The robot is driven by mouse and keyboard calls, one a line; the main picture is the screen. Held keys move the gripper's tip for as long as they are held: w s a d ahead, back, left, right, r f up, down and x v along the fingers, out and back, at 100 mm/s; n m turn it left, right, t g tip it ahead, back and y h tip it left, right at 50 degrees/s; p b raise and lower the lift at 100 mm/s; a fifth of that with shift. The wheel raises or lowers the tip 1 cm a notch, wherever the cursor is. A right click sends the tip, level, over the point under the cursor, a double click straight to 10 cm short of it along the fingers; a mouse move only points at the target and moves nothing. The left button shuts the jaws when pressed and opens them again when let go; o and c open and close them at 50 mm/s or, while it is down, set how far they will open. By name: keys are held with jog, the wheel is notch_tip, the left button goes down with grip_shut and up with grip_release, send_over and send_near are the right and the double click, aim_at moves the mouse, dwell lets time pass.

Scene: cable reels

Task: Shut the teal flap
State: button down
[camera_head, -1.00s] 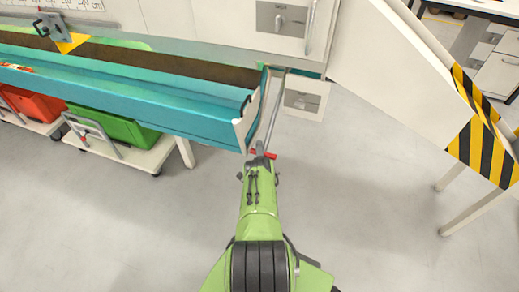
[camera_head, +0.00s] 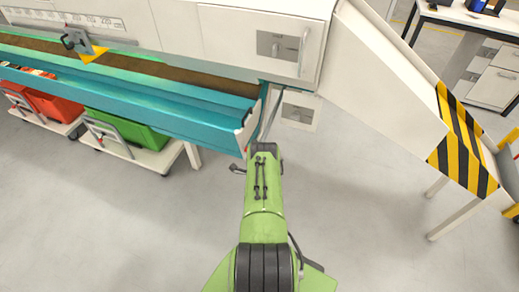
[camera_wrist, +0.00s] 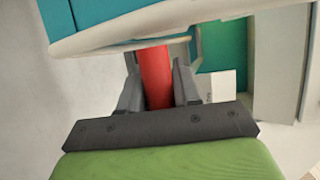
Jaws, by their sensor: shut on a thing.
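The teal flap (camera_head: 130,108) is a long panel along the front of the pale machine. It stands partly open, with a brown interior strip showing behind it. Its pale end piece (camera_head: 247,125) is at the right. In the wrist view the flap (camera_wrist: 95,10) shows at the top left, with a pale edge. My gripper (camera_wrist: 158,88) is shut on a red bar-shaped handle (camera_wrist: 155,65) just below that edge. In the head view my green wrist hides most of the fingers and the handle.
A white panel with a black-and-yellow striped end (camera_head: 465,140) slants out on the right. A green bin (camera_head: 130,132) and red bins (camera_head: 55,105) stand on low carts under the flap. A cabinet door (camera_head: 262,40) is above. The grey floor in front is clear.

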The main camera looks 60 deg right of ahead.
jog(key=r+p, duration=0.2)
jog(key=r, duration=0.1)
jog(key=a+r+g+y+p, duration=0.1)
jog(key=r+p, duration=0.2)
jog(key=r+m+y+p, duration=0.1)
jog(key=r+p, duration=0.2)
jog(key=r, duration=0.1)
jog(key=shift+s+a, duration=0.1)
jog(key=shift+a, duration=0.05)
notch_tip(320, 180, up, 10)
jog(key=d+g+y+p, duration=0.1)
jog(key=y+p, duration=0.1)
jog(key=p, duration=0.5)
jog(key=shift+d+f, duration=0.15)
jog(key=shift+f, duration=0.1)
jog(key=shift+r, duration=0.1)
jog(key=c, duration=1)
grip_release()
jog(key=shift+o, duration=0.6)
